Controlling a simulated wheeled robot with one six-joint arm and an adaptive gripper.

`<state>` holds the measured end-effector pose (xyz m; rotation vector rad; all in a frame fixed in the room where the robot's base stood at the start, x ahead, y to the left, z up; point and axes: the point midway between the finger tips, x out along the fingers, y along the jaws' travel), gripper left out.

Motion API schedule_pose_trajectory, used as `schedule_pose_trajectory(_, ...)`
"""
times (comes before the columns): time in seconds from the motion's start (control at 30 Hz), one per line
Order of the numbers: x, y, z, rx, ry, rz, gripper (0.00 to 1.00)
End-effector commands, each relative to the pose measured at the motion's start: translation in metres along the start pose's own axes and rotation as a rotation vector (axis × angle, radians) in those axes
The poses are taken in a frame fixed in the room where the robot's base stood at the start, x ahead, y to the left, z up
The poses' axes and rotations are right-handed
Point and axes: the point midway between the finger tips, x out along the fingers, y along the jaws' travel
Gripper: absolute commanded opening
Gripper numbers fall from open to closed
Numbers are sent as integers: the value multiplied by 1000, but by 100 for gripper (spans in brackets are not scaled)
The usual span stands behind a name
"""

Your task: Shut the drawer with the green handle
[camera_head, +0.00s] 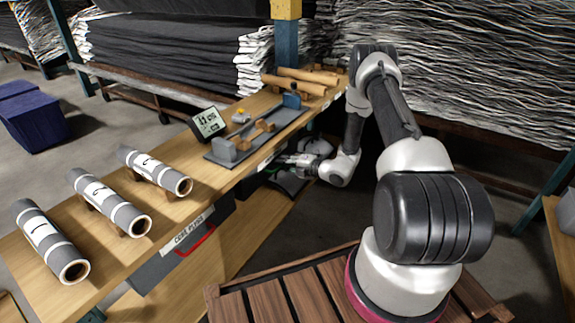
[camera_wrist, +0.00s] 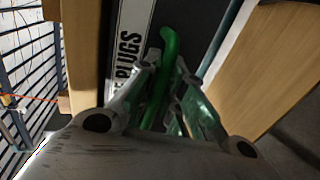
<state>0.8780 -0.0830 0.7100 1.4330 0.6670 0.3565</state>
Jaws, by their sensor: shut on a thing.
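The green handle (camera_wrist: 170,42) is a curved bar on a dark drawer front (camera_wrist: 200,22) in the wrist view. A white label (camera_wrist: 128,45) reading "PLUGS" lies beside it. My gripper (camera_wrist: 164,78) is shut on the green handle, with a metal finger on each side of it. In the head view my gripper (camera_head: 284,160) is low at the bench's right side. A dark grey drawer part (camera_head: 288,183) shows just below it, seemingly out from under the bench top. The handle is mostly hidden there, and how far the drawer stands out is unclear.
A drawer with a red handle (camera_head: 196,242) sits nearer under the wooden bench (camera_head: 165,212). On the bench are several grey rolls (camera_head: 108,202), a small display (camera_head: 208,123) and a grey fixture (camera_head: 222,151). Large stacked sheets (camera_head: 465,70) stand behind my arm.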

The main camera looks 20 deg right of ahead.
Motion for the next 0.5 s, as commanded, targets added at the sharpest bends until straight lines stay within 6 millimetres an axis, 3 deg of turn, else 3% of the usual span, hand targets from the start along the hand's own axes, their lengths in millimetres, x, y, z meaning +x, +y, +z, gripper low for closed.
schedule_pose_trajectory(0.27, 3, 2, 1, -2, -2, 3, 0)
schedule_pose_trajectory(0.3, 3, 2, 1, -2, -2, 3, 11)
schedule_pose_trajectory(0.4, 3, 2, 1, -2, -1, 3, 30)
schedule_pose_trajectory(0.5, 3, 2, 0, -2, -1, 3, 32)
